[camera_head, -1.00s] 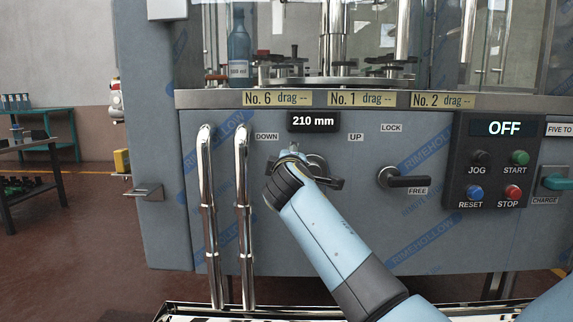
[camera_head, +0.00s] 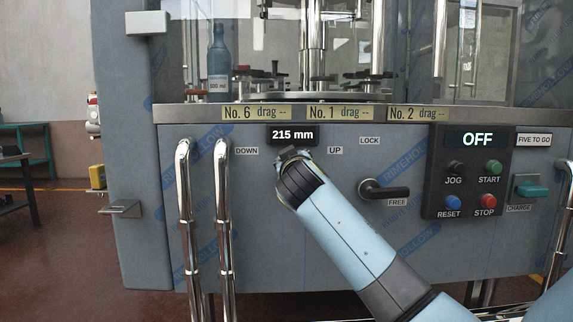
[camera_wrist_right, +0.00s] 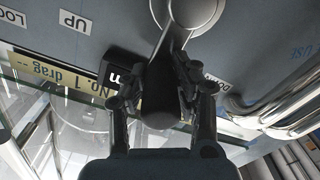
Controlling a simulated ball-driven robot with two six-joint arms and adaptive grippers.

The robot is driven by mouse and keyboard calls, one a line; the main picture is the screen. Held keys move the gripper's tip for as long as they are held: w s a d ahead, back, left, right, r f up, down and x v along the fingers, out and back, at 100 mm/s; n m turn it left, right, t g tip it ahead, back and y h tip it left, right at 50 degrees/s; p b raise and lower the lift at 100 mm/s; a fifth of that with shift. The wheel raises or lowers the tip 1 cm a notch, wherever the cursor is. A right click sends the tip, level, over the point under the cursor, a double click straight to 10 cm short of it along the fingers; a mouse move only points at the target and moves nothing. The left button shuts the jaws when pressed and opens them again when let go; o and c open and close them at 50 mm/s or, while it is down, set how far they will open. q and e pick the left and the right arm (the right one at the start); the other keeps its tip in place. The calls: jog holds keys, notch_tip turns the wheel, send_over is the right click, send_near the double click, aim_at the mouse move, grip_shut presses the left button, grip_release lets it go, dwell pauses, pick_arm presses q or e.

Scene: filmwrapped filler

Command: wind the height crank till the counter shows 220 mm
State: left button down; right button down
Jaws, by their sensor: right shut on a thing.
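The counter (camera_head: 292,135) on the machine's front panel reads 215 mm. The height crank is below it, between the DOWN label (camera_head: 246,151) and the UP label (camera_head: 335,150); in the head view my right arm mostly hides it. In the right wrist view the crank's round hub (camera_wrist_right: 190,14) is at the top, and its arm runs down to a dark handle (camera_wrist_right: 161,100). My right gripper (camera_wrist_right: 162,98) has its fingers on both sides of that handle and is shut on it. In the head view my right gripper (camera_head: 290,160) is just below the counter. My left gripper is not in view.
A black lock lever (camera_head: 385,192) sits right of the crank, beside the FREE label. The button panel (camera_head: 470,172) reads OFF. Two chrome rails (camera_head: 222,215) stand left of the crank. A blue bottle (camera_head: 218,62) stands behind the glass above.

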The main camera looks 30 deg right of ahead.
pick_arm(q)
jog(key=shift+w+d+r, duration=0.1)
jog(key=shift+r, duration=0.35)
pick_arm(e)
jog(key=shift+s+d+f+m, duration=0.25)
jog(key=shift+d+m, duration=0.1)
jog(key=shift+m, duration=0.25)
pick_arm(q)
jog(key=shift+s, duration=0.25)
pick_arm(e)
jog(key=c, duration=1.3)
grip_release()
jog(key=shift+d, duration=0.1)
jog(key=shift+o, duration=1.4)
jog(key=shift+s, duration=0.1)
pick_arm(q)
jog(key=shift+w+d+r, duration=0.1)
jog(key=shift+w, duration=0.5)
pick_arm(e)
jog(key=shift+o, duration=0.2)
jog(key=shift+r, duration=0.15)
